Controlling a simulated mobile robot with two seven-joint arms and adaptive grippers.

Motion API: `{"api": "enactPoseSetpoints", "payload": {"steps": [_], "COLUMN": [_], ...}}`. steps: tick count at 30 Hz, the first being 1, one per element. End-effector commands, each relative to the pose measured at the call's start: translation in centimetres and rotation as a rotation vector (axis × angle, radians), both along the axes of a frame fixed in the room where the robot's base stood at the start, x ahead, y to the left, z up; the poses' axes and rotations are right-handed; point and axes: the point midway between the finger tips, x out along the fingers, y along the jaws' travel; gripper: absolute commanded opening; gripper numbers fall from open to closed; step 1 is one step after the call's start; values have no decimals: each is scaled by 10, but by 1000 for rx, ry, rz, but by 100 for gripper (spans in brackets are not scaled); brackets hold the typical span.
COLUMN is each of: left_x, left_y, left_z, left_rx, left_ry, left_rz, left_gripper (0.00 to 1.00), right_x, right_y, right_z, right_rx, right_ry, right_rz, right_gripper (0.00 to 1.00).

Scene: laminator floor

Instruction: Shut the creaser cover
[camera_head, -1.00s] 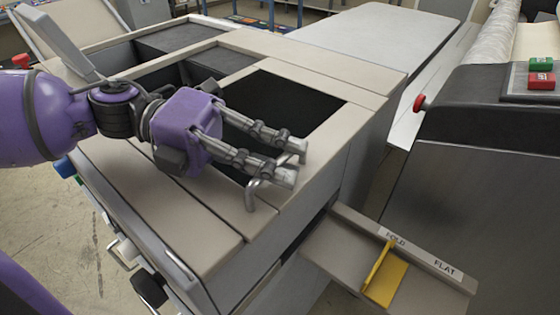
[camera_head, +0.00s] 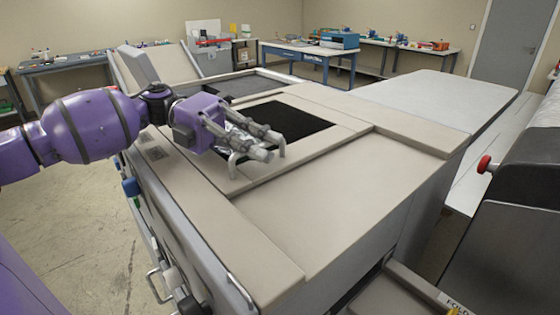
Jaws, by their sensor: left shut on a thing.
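The creaser is the long beige machine in the middle of the view. A bent metal handle (camera_head: 236,166) stands on the beige top beside a black rectangular area (camera_head: 286,120). My left gripper (camera_head: 268,153) reaches in from the left and is shut on the handle; its fingers hide part of the grip. A wide flat beige panel (camera_head: 340,195) lies in front of the handle, towards me. The exact edges of the creaser cover are hard to tell from the machine top. My right gripper is not in view.
A dark grey machine with a red knob (camera_head: 485,164) stands close on the right. A tray (camera_head: 400,292) juts out at the lower right. Grey floor (camera_head: 80,220) is clear at left; workbenches line the back.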

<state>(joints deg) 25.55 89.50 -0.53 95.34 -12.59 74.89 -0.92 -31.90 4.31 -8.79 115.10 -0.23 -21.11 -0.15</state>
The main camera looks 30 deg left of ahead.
Motion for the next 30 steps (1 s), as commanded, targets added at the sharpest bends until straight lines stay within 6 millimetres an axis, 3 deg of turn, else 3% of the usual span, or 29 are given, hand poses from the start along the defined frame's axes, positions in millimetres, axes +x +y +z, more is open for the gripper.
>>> {"api": "enactPoseSetpoints", "payload": {"steps": [6, 18, 19, 23, 30], "left_x": [4, 6, 6, 6, 5], "left_y": [12, 15, 15, 14, 13], "left_z": [-2, -1, -1, -1, 0], "left_rx": [1, 2, 2, 1, 1], "left_ry": [5, 4, 4, 3, 1], "left_rz": [1, 7, 7, 6, 2], "left_gripper": [0, 0, 9, 26, 27], "right_x": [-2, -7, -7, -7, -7], "right_y": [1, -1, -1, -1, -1], "right_z": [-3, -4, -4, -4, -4], "right_rx": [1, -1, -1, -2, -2], "right_ry": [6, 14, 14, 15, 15], "right_rz": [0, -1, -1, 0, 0], "right_gripper": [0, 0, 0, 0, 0]}}
